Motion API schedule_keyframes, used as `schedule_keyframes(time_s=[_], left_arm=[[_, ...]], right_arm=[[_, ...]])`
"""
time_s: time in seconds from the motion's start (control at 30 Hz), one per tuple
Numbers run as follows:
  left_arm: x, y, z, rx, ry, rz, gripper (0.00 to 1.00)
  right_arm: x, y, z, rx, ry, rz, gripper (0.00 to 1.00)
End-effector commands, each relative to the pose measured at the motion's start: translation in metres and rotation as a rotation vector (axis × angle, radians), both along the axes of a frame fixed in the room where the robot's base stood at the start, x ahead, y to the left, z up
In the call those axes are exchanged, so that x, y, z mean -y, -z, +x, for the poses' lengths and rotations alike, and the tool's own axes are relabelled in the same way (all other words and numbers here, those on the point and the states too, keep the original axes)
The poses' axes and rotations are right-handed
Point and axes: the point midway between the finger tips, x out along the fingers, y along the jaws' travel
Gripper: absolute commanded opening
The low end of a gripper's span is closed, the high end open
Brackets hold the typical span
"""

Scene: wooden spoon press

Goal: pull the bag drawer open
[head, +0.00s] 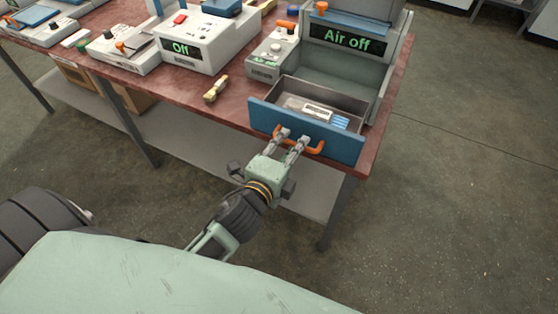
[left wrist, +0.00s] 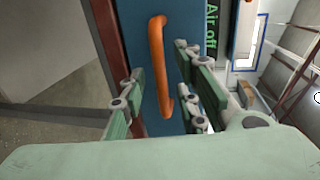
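The bag drawer (head: 340,146) has a blue front and stands pulled out from the grey unit, its grey inside showing. An orange bar handle (head: 316,150) runs across the front; it also shows in the left wrist view (left wrist: 158,65). My left gripper (head: 291,140) is at the handle. In the left wrist view its fingers stand apart on both sides of the handle, with gaps between, so it is open. I cannot tell whether a finger touches the handle. My right gripper is not in view.
The drawer holds a white labelled piece (head: 318,111) and a blue item (head: 340,122). The unit above has a display (head: 347,39) reading "Air off". A white machine (head: 205,45) reading "Off" and a small yellowish object (head: 216,89) are on the reddish table (head: 180,98). Floor at right is clear.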

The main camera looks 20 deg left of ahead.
Motion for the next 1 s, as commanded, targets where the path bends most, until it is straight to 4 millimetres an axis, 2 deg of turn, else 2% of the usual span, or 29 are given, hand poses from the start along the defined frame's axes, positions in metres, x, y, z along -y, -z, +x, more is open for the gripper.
schedule_keyframes(time_s=[0.1,0.3,0.5,0.7,1.0], left_arm=[[-0.001,-0.003,-0.026,-0.004,0.000,-0.001,0.29],[-0.002,-0.012,-0.063,-0.005,-0.001,-0.003,0.29],[-0.003,-0.017,-0.088,-0.003,-0.002,-0.001,0.29],[-0.003,-0.020,-0.097,-0.001,-0.001,-0.001,0.29],[-0.004,-0.021,-0.097,-0.001,-0.001,-0.001,0.29]], right_arm=[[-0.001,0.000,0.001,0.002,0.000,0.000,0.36],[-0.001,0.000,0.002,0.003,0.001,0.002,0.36],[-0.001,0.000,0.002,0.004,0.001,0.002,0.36],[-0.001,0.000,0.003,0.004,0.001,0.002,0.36],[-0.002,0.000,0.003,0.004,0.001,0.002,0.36]])
